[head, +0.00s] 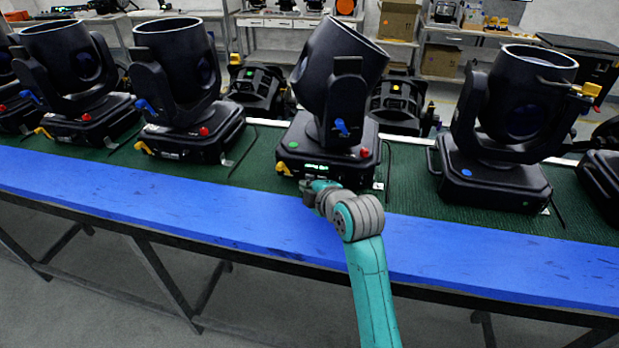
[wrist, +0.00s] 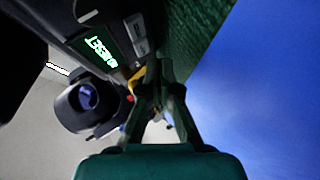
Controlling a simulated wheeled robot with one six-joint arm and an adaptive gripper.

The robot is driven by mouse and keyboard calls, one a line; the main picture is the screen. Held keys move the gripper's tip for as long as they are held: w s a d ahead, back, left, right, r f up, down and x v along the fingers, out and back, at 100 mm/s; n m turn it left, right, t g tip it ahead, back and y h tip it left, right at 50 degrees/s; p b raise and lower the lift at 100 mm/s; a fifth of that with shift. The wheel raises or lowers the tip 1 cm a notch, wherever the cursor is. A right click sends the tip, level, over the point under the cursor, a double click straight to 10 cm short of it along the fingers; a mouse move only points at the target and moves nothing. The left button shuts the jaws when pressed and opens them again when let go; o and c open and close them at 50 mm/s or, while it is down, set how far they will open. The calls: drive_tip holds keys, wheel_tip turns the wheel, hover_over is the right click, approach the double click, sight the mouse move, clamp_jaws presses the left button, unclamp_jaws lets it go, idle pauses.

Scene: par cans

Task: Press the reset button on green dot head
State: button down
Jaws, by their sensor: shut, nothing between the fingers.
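The green dot head (head: 338,75) is a black moving light, tilted right, in the middle of the bench. A green dot (head: 293,145) and a red knob (head: 364,152) sit on its base. A lit green display (head: 317,167) is on the base's front; in the wrist view the display (wrist: 100,47) reads RESET, turned over. Pale grey buttons (wrist: 137,35) lie beside it. My gripper (head: 308,188) is at the front of this base, low under the display. In the wrist view my gripper (wrist: 162,72) is shut and empty, close to the base; I cannot tell if it touches.
Similar black heads stand left (head: 175,60) and right (head: 515,95); the right one has a blue dot (head: 467,172). They rest on a green mat (head: 255,165) behind a blue bench edge (head: 200,205). A yellow lever (head: 283,168) sticks out near my gripper.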

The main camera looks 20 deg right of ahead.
sight(303, 212)
drive_tip(key=shift+w+d, duration=0.1)
drive_tip(key=shift+w, duration=0.05)
idle(0.4)
drive_tip(key=shift+w+d, duration=0.1)
drive_tip(key=shift+w, duration=0.1)
drive_tip(key=shift+w+d, duration=0.2)
drive_tip(key=shift+w, duration=0.1)
idle(0.9)
drive_tip(key=shift+s, duration=0.1)
drive_tip(key=shift+s+a, duration=0.4)
drive_tip(key=shift+s, duration=0.2)
drive_tip(key=shift+s+a, duration=0.4)
drive_tip(key=shift+s, duration=0.3)
drive_tip(key=shift+s+a, duration=0.45)
drive_tip(key=shift+s, duration=0.3)
drive_tip(key=shift+s+a, duration=0.4)
drive_tip(key=shift+s, duration=0.3)
